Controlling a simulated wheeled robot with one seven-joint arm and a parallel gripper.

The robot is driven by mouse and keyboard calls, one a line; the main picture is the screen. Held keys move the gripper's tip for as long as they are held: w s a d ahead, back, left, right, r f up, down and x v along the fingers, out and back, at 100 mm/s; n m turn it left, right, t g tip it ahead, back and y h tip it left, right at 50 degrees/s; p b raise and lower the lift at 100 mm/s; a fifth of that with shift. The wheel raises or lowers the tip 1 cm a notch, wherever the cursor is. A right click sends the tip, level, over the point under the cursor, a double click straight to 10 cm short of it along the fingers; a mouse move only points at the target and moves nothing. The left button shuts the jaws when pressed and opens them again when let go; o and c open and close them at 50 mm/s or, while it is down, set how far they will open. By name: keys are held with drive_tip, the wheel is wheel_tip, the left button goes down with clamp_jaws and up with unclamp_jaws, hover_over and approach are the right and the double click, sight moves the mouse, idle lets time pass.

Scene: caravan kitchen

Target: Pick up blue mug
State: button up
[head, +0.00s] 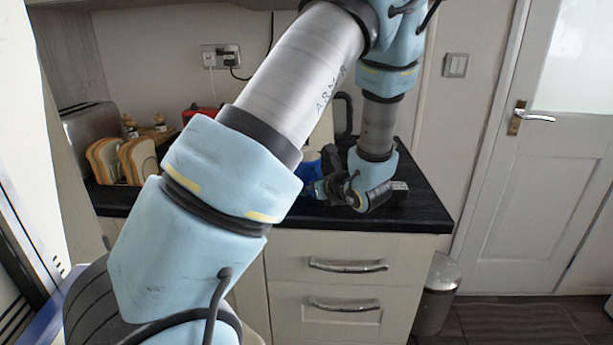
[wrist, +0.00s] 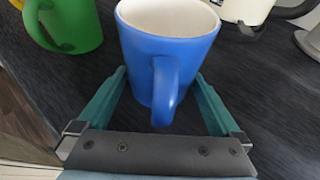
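The blue mug (wrist: 150,62) stands upright on the dark counter in the wrist view, its handle turned toward me. My gripper (wrist: 158,85) has its two teal fingers spread apart, one on each side of the mug's lower body. I cannot tell whether the fingertips touch it. In the head view a piece of the blue mug (head: 311,166) shows behind my arm, left of my gripper (head: 322,188). Most of the mug is hidden there.
A green mug (wrist: 75,25) stands close on the left in the wrist view. A cream appliance (wrist: 246,10) is behind on the right. Bread slices (head: 122,160) and a toaster (head: 92,128) are on the counter's left. The counter's right end (head: 425,205) is clear.

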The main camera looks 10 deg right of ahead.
drive_tip(key=c, duration=1.5)
drive_tip(key=shift+c, duration=0.2)
drive_tip(key=shift+r, duration=0.1)
